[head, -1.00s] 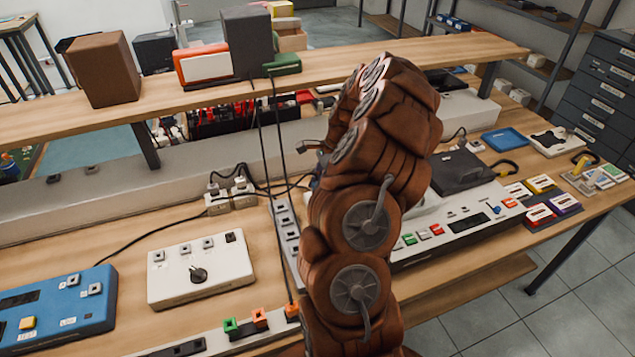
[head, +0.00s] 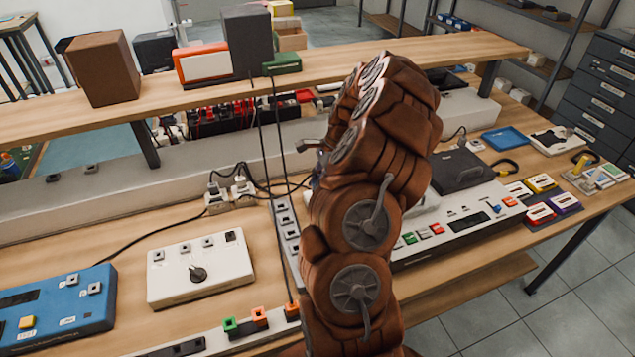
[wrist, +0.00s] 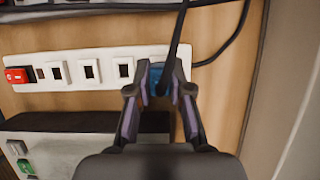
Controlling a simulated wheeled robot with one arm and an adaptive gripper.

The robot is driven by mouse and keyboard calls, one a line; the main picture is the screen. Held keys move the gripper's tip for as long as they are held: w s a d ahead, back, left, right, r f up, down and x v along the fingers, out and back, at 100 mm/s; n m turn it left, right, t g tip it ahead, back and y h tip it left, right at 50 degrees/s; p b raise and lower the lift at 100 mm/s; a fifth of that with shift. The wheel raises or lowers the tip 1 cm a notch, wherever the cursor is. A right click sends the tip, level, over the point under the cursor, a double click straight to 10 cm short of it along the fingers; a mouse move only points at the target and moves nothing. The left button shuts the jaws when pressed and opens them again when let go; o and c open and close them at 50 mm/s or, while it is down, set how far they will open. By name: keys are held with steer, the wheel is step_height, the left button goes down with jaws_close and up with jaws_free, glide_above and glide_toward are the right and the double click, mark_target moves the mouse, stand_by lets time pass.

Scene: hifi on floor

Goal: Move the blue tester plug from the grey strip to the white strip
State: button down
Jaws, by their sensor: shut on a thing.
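In the wrist view the blue tester plug (wrist: 154,80) sits between the fingers of my gripper (wrist: 158,90), which are shut on it. The plug is at the right end of a pale strip (wrist: 76,53) with a red switch and several sockets; I cannot tell whether it is seated or just lifted. My gripper and the blue plug are mostly hidden behind my arm in the head view.
A black cable (wrist: 178,35) passes close by the gripper. A white instrument with buttons (head: 455,225) stands right of my arm, and a white box with a knob (head: 200,268) stands left. A raised shelf (head: 200,103) with hanging cables spans the back.

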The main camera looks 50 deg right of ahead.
steer(key=shift+f+b, duration=0.6)
steer(key=shift+f, duration=0.45)
stand_by(3.0)
steer(key=c, duration=1)
jaws_free()
steer(key=shift+r, duration=0.1)
steer(key=shift+w+a+r+p+v, duration=0.2)
steer(key=shift+a+v, duration=0.1)
steer(key=shift+v, duration=2.45)
steer(key=shift+w+a+r+p+v, duration=0.1)
steer(key=shift+a+p+v, duration=0.15)
steer(key=shift+v, duration=2.5)
steer(key=shift+w+a+r+p+v, duration=0.15)
steer(key=shift+a+v, duration=0.15)
steer(key=shift+v, duration=2.45)
steer(key=shift+a, duration=0.1)
